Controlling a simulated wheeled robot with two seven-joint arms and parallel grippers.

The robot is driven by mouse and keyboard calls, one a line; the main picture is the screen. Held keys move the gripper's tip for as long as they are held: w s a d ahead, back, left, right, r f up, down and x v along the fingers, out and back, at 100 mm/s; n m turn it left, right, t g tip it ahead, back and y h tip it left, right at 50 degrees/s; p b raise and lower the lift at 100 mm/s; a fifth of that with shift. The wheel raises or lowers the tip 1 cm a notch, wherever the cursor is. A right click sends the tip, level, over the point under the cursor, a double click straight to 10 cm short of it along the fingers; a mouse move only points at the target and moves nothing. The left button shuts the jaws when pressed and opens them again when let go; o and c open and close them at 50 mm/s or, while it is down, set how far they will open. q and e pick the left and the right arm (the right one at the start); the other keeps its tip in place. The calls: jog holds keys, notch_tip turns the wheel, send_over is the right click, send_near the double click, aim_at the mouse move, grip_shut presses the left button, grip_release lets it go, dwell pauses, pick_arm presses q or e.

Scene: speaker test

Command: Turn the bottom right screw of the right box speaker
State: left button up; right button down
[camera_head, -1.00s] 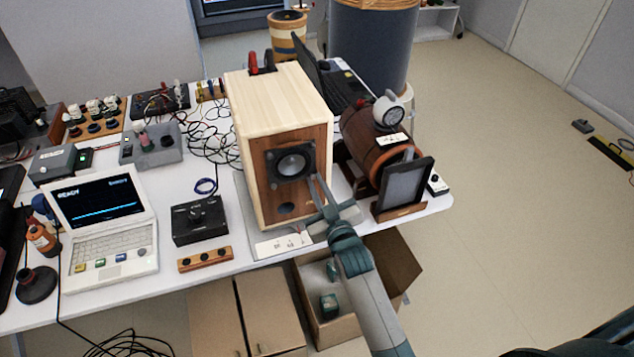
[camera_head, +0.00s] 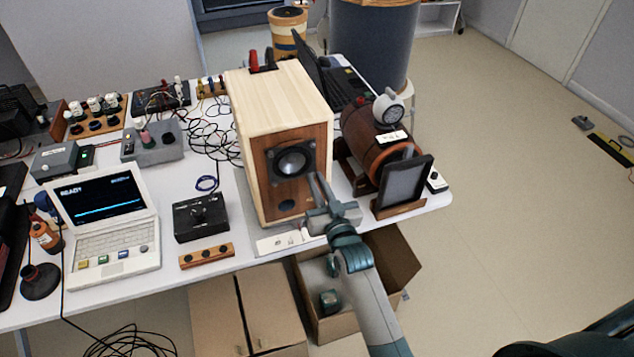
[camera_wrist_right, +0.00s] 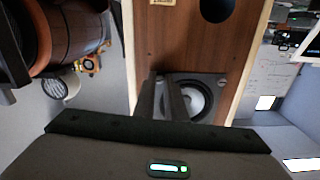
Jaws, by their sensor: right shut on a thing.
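The box speaker (camera_head: 278,130) stands upright on the table, with pale wood sides and a brown front. Its round black driver (camera_head: 292,160) sits in a dark square plate. My right gripper (camera_head: 313,178) is at the plate's lower right corner, with its fingertips close together. In the right wrist view the speaker shows upside down, and my right gripper (camera_wrist_right: 163,78) reaches the upper left corner of the plate beside the grey driver cone (camera_wrist_right: 190,98). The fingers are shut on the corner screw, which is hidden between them. My left gripper is not in view.
A framed dark panel (camera_head: 403,185) and a wooden barrel (camera_head: 370,140) stand just right of the speaker. A black knob box (camera_head: 200,217) and a laptop (camera_head: 105,220) are to the left. An open carton (camera_head: 392,255) is below the table edge, under my right arm.

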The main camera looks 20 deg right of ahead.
jog(key=c, duration=1.8)
grip_release()
jog(key=shift+f, duration=0.1)
jog(key=shift+s, duration=0.2)
jog(key=s+b, duration=0.4)
jog(key=s, duration=1.3)
jog(key=shift+d+b, duration=0.25)
jog(key=shift+b, duration=0.15)
